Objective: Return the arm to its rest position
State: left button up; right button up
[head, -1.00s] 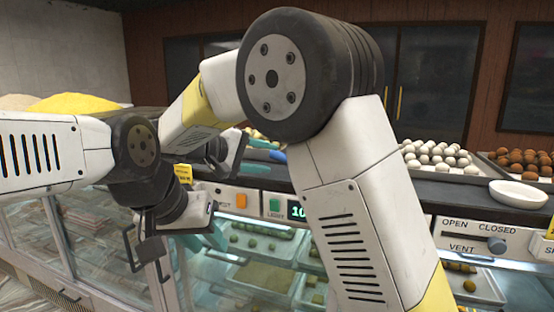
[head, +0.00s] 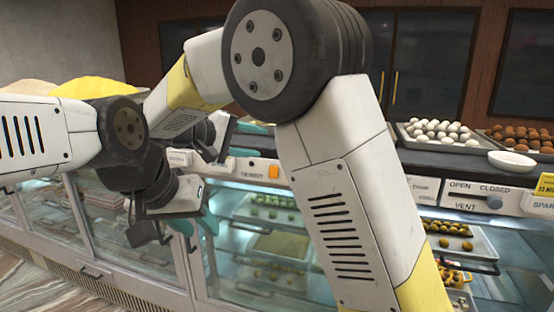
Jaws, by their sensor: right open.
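My right arm (head: 340,190) rises from the bottom right, bends at a large dark joint and reaches left. Its gripper (head: 246,138) is small and partly hidden behind the forearm and wrist; teal finger parts show over the counter edge, open, with nothing seen held. My left arm (head: 35,138) comes in from the left and bends down at a dark joint. Its gripper (head: 196,224) hangs in front of the glass display case with teal fingers partly hidden by the wrist; its opening is unclear. The two wrists appear close together in the picture.
The glass case (head: 115,225) holds trays of sweets below the counter. On top are a tray of white sweets (head: 437,132), a tray of brown sweets (head: 520,137), a white bowl (head: 511,161) and a yellow heap (head: 95,87). A control panel (head: 475,198) lines the front.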

jog(key=s+d+f+m+g+y, duration=0.1)
jog(key=s+d+f+g+y, duration=0.25)
jog(key=d, duration=0.55)
jog(key=s+d+f+m+g+y, duration=0.1)
jog(key=s+d+f+g+y, duration=0.15)
jog(key=s+d, duration=0.4)
jog(key=s+d+f+m+t+y, duration=0.1)
jog(key=s+d+m+y, duration=0.1)
jog(key=s, duration=0.4)
jog(key=s+d+f+m+t+y, duration=0.1)
jog(key=s+d+m+y, duration=0.1)
jog(key=s+y, duration=0.3)
jog(key=shift+s+f+t, duration=0.4)
jog(key=shift+s, duration=0.75)
jog(key=shift+d, duration=0.1)
jog(key=shift+c, duration=0.5)
